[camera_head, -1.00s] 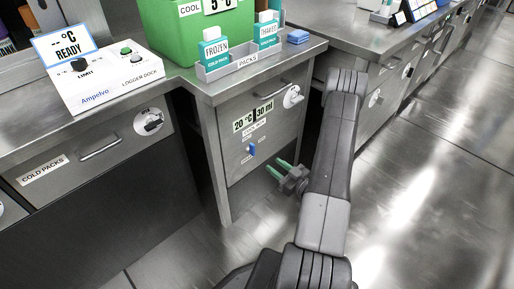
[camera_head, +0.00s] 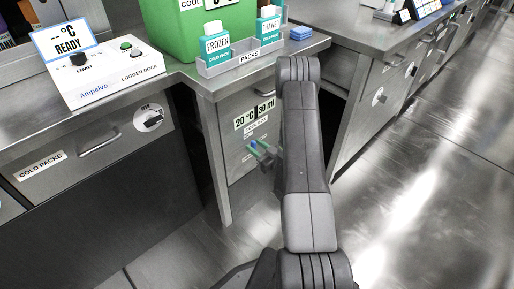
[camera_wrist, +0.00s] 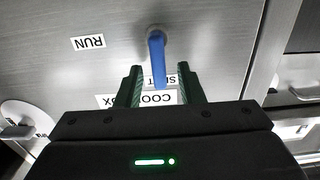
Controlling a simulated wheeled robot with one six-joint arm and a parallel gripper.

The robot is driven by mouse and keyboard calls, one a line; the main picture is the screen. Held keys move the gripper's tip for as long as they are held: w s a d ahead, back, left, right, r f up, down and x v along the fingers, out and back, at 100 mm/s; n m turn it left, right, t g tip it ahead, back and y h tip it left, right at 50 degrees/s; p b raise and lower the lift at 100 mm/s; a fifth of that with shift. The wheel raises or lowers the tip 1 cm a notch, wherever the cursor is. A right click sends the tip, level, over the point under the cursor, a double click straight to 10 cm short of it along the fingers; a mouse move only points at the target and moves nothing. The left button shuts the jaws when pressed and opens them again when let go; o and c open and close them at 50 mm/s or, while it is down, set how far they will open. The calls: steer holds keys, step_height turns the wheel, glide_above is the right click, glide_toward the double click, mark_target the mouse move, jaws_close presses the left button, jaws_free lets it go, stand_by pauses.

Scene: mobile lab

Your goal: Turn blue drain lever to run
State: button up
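The blue drain lever (camera_wrist: 157,58) is on the grey cabinet front. In the wrist view it hangs down from its pivot, over an upside-down label partly hidden by it that seems to read SHUT. The RUN label (camera_wrist: 88,42) is to its left there, also upside down. A COOL BOX label (camera_wrist: 150,98) is partly hidden behind my fingers. My gripper (camera_wrist: 160,70) is open, with one green finger on each side of the lever's free end and visible gaps. In the head view the lever (camera_head: 253,144) is small beside my green fingertips (camera_head: 260,149).
The cabinet front carries a 20 °C 30 ml display (camera_head: 254,115). Above it is a counter with a PACKS tray (camera_head: 243,60) and a green box (camera_head: 185,30). A logger dock (camera_head: 103,72) stands on the left counter. Open floor (camera_head: 420,200) lies at the right.

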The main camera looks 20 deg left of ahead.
jaws_close()
steer(key=m, duration=0.1)
steer(key=m+b, duration=0.1)
steer(key=w+m, duration=0.1)
steer(key=shift+d+f+m+b, duration=0.15)
steer(key=shift+d+m+b, duration=0.1)
steer(key=shift+m+b, duration=0.15)
steer(key=f+m, duration=0.1)
steer(key=m, duration=0.3)
steer(key=w+f+m+b, duration=0.1)
steer(key=m, duration=0.4)
steer(key=w+d+f+m, duration=0.1)
steer(key=m, duration=0.4)
steer(key=shift+m, duration=0.3)
